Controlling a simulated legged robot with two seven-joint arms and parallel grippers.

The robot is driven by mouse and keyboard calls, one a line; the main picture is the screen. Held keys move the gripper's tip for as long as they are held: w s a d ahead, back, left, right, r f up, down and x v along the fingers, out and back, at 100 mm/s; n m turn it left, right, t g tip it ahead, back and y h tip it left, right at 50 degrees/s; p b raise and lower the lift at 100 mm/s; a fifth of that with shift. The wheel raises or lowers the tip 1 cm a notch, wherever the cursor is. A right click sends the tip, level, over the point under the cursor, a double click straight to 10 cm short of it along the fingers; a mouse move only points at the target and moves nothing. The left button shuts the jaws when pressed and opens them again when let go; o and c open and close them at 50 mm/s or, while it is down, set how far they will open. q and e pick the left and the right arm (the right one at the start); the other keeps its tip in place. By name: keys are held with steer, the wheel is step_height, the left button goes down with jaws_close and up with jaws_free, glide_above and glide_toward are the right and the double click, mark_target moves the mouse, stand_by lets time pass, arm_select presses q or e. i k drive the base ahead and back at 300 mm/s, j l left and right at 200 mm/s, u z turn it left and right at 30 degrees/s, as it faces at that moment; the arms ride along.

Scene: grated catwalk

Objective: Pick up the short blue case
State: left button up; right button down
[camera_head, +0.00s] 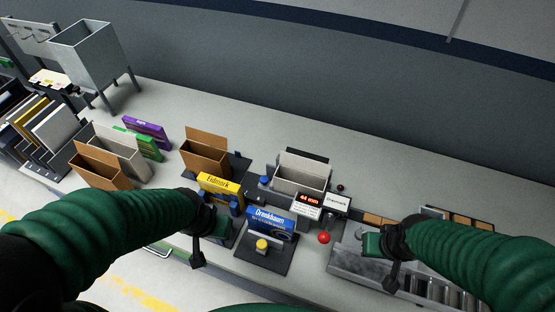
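The short blue case (271,222) with white lettering stands upright on a dark stand (270,262) near the front edge of the bench. A yellow-topped knob sits in front of it. My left gripper (208,240) is just left of the blue case, apart from it. My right gripper (382,258) is farther right, over the grey metal tray (345,261). I see nothing held in either gripper, but their finger openings are too small and dark to tell.
A yellow case (221,188) stands behind my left gripper. A red ball-shaped knob (324,238) and a box with a red display (308,201) are right of the blue case. Open cartons (206,153), purple and green cases stand left.

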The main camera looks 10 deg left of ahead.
mark_target(273, 225)
steer(key=j+z, duration=1)
steer(key=i+l, duration=0.05)
steer(key=l, duration=0.05)
